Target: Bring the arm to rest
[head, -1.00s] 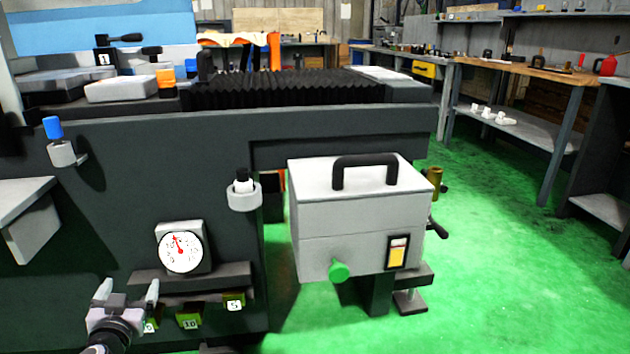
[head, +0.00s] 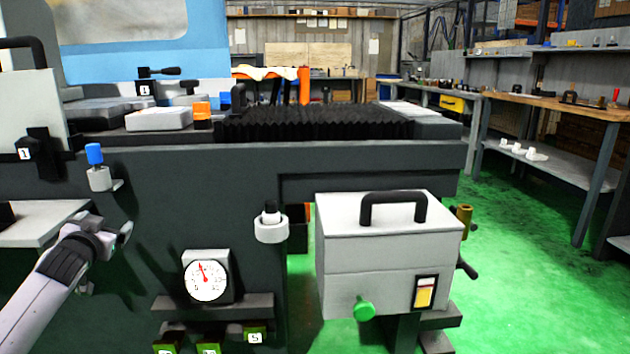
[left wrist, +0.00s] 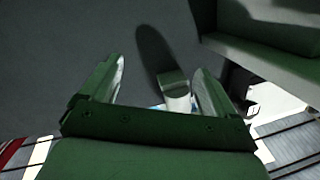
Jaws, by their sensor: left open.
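My left arm reaches in from the left in the head view. Its gripper (head: 108,260) is open, in front of the dark machine front (head: 150,215), below the blue-capped piece (head: 95,154) in its light holder and left of the dial gauge (head: 206,280). In the left wrist view the two fingers (left wrist: 160,78) stand apart with nothing clamped between them. A small cylindrical part (left wrist: 174,88) shows between them against the grey surface; I cannot tell its distance. My right gripper is not in view.
Green-faced numbered blocks (head: 254,337) sit low under the gauge shelf (head: 213,306). A pale ledge (head: 40,226) juts out by my left arm. A light grey box (head: 380,255) with a black handle stands at the right. Green floor (head: 520,290) is open beyond it.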

